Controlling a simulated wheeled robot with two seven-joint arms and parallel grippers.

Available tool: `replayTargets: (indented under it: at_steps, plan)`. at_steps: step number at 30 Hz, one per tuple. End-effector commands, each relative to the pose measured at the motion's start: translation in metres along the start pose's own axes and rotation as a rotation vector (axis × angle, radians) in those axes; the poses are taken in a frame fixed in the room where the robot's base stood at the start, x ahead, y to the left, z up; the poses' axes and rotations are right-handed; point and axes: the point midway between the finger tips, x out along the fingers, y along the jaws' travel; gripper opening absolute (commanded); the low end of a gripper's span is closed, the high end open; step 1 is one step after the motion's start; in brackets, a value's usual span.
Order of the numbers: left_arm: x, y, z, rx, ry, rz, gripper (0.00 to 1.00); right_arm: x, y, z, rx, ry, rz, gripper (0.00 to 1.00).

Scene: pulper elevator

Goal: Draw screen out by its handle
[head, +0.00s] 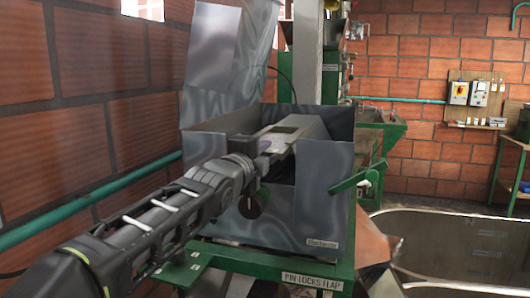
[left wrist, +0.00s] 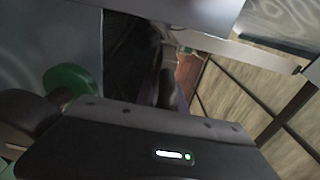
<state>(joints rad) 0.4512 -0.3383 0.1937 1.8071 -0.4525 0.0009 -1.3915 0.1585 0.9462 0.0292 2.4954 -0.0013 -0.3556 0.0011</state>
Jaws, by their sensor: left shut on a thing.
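A grey metal machine box (head: 325,195) with an open top stands in the middle of the head view. A long pale grey piece that looks like the screen (head: 312,125) lies in the opening and extends toward the back. My left gripper (head: 266,157) is at the near end of this piece, at the box front, and is shut on what appears to be its handle. The handle itself is hidden by the gripper. The left wrist view shows dark gripper housing close to grey metal panels; the fingertips are not clear there. My right gripper is not in view.
A raised metal sheet (head: 213,50) stands behind the box on the left. A green lever (head: 354,181) sticks out on the box's right. A green frame labelled "PIN LOCKS FLAP" (head: 312,281) is below. A green pipe (head: 85,202) runs along the left brick wall.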

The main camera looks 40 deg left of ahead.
Motion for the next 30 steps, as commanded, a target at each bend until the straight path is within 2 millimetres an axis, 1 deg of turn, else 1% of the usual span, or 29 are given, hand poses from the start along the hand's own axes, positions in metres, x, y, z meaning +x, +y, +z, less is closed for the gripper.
replayTargets:
  at_steps: [14, 30]
  plan:
    - [-0.003, 0.002, 0.0, 0.0, 0.0, 0.004, 0.0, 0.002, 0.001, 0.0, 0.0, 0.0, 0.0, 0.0]
    - [-0.031, 0.002, -0.002, -0.001, 0.0, 0.002, 0.0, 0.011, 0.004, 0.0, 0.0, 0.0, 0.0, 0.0]
